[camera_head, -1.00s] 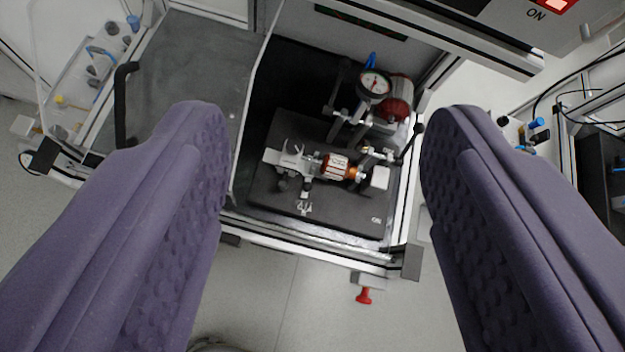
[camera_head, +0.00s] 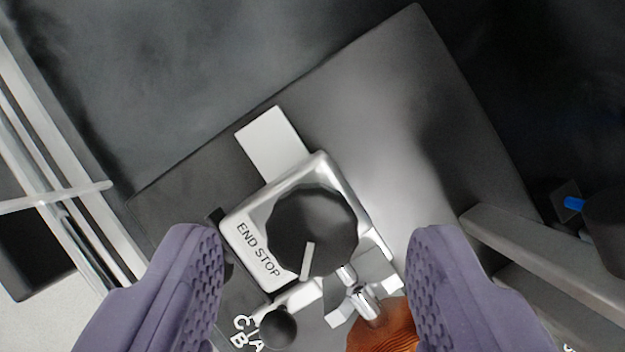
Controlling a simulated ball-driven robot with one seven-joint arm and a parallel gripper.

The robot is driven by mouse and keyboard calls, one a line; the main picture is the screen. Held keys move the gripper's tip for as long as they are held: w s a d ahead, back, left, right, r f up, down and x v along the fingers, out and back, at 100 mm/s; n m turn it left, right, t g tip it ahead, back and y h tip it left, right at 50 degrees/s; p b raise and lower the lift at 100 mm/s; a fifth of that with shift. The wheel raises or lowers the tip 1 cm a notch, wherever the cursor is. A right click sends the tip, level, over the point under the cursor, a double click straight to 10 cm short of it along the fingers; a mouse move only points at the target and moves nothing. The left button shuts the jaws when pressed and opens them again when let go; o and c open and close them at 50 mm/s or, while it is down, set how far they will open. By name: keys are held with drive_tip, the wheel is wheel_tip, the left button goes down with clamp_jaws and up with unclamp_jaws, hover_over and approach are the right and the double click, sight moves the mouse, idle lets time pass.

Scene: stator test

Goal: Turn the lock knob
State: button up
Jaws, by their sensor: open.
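The lock knob (camera_head: 312,228) is a black, ridged round knob with a light pointer line, which slants toward the lower left. It sits on a silver block (camera_head: 258,248) labelled END STOP. My gripper (camera_head: 317,250) is open, with a purple padded finger on either side of the picture. How far the fingertips are from the block in depth, I cannot tell.
A small black ball knob (camera_head: 278,327) and a copper winding (camera_head: 385,328) are just below the block. Grey metal bars (camera_head: 540,260) stand at the right. A metal frame edge (camera_head: 70,190) runs down the left. The dark base plate (camera_head: 390,110) above is clear.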

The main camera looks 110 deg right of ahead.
drive_tip(key=shift+x, duration=1.05)
drive_tip(key=shift+d, duration=0.1)
drive_tip(key=c, duration=1)
drive_tip(key=shift+c, duration=0.2)
